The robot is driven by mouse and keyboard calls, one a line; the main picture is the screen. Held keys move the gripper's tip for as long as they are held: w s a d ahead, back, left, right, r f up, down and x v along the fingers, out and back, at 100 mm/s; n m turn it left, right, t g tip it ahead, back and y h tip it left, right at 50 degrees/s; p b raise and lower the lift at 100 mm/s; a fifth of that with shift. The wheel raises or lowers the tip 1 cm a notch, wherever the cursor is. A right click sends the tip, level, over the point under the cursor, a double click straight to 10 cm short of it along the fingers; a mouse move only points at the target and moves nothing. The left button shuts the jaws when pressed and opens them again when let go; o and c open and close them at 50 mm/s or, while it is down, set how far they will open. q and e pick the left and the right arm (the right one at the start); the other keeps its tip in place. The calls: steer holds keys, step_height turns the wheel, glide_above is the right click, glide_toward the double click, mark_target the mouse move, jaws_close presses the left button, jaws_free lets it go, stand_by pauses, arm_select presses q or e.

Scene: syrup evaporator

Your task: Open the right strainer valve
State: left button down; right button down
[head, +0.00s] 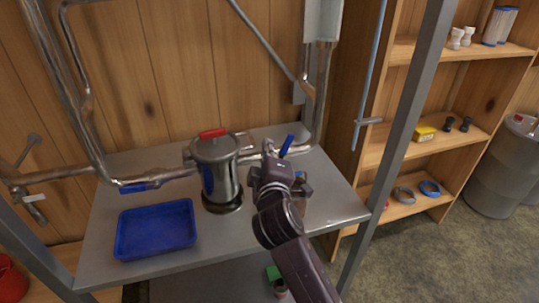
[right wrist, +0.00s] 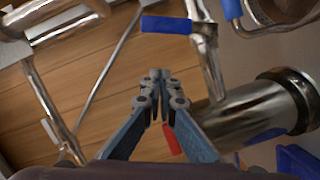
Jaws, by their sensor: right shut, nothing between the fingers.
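The right strainer valve has a blue lever (head: 287,146) on the pipe to the right of the steel strainer canister (head: 220,175), which has a red top handle (head: 213,132). The lever tilts up from the pipe. In the right wrist view the blue lever (right wrist: 167,24) lies crosswise to its pipe. My right gripper (head: 268,150) is just in front of the valve, hiding part of it. In the right wrist view its fingers (right wrist: 160,76) are together and empty, with the lever beyond the tips and apart from them in the picture. My left gripper is not in view.
A blue tray (head: 155,229) stands on the steel table (head: 105,215) left of the canister. Another blue lever (head: 140,187) is on the left pipe. A grey post (head: 400,140) rises at the table's right. Wooden shelves (head: 415,150) and a grey drum (head: 503,165) stand farther right.

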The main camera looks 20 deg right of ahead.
mark_target(283, 146)
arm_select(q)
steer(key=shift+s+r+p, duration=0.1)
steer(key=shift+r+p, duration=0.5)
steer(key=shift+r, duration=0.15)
arm_select(e)
steer(key=shift+w+d+f, duration=0.25)
steer(key=shift+d+f, duration=0.05)
steer(key=shift+d, duration=0.4)
steer(key=shift+w+d+f, duration=0.25)
steer(key=shift+d, duration=0.4)
steer(key=shift+w+d+f, duration=0.25)
steer(key=shift+d+f, duration=0.05)
steer(key=shift+d, duration=0.4)
steer(key=shift+d+r+m+p, duration=0.1)
steer(key=shift+d+m+p, duration=0.15)
steer(key=shift+m+p, duration=0.05)
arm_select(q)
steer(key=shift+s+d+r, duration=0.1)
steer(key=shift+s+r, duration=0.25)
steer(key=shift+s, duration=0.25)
